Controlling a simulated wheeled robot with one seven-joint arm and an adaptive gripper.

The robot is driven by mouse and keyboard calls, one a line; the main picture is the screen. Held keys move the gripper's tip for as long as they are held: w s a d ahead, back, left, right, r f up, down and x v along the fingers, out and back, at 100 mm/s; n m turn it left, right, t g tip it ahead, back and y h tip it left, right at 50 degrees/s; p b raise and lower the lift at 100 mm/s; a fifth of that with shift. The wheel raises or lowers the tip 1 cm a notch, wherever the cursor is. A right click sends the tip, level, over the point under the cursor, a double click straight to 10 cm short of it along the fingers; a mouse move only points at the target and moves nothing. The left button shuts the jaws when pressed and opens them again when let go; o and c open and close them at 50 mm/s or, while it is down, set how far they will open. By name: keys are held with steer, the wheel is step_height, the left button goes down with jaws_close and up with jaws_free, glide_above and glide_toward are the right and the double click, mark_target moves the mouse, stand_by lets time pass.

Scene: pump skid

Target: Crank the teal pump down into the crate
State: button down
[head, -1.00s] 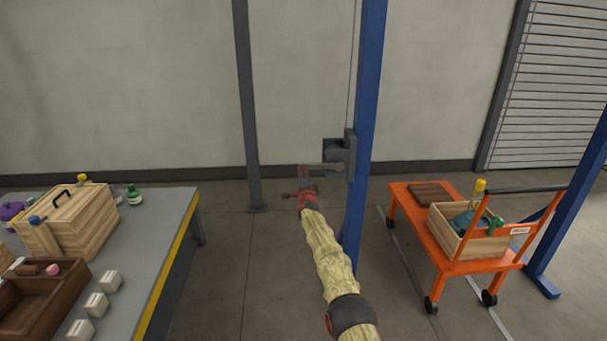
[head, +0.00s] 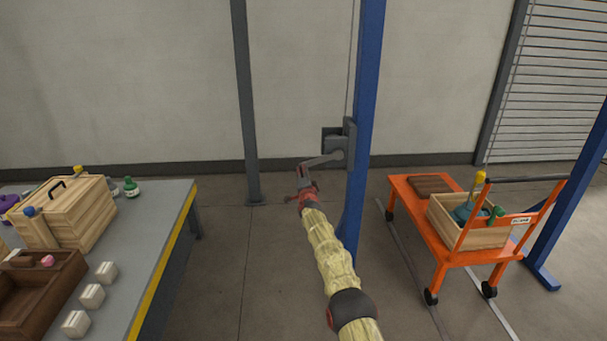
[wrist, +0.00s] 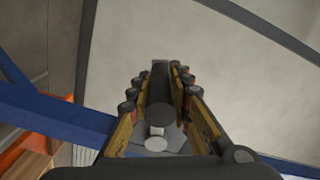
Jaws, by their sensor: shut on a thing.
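The teal pump (head: 464,211) shows inside the wooden crate (head: 470,237) on an orange cart at the right. The crate's wall hides its lower part, so I cannot tell whether it rests on the bottom. A grey winch (head: 333,144) is fixed to the blue post, with its crank arm (head: 322,160) slanting down to the left. My gripper (head: 307,185) is at the outer end of the crank arm. In the wrist view, my gripper's fingers (wrist: 158,108) are closed around the dark grey crank handle (wrist: 160,117).
The orange cart (head: 425,215) also carries a brown slab (head: 430,184). The blue post (head: 366,110) stands just right of my gripper. A grey workbench (head: 150,225) at the left holds a wooden toolbox (head: 80,212), a brown tray and several white blocks. The floor between is clear.

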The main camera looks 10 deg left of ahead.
steer(key=c, duration=1.6)
jaws_free()
steer(key=shift+w+d, duration=0.1)
